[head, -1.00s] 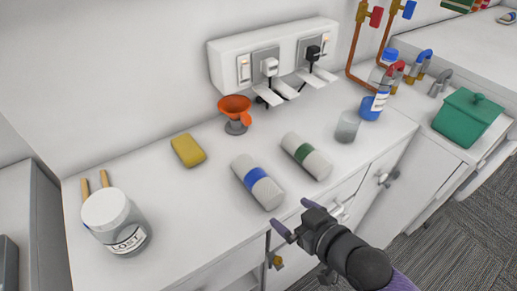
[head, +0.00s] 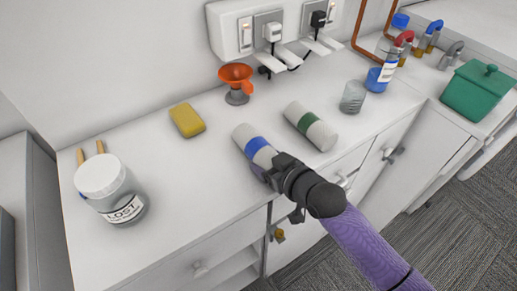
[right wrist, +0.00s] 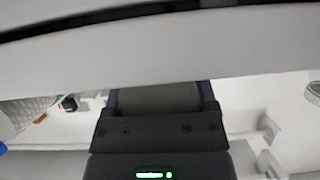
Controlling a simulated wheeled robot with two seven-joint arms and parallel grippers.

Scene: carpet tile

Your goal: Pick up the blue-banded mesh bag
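The blue-banded mesh bag (head: 245,135), a pale grey roll with a blue band, lies on the white counter in the head view. My right gripper (head: 266,172) is at its near end and hides that end. Whether the fingers touch or grip the bag is hidden, and I cannot tell if they are open or shut. The right wrist view shows mostly my dark gripper body and a pale surface, with a strip of grey mesh (right wrist: 22,112) at the left edge. My left gripper is not in view.
A green-banded roll (head: 310,126) lies just right of the bag. A yellow sponge (head: 187,120), an orange funnel (head: 236,75), a jar labelled LOST (head: 108,190) and a clear cup (head: 353,97) stand around.

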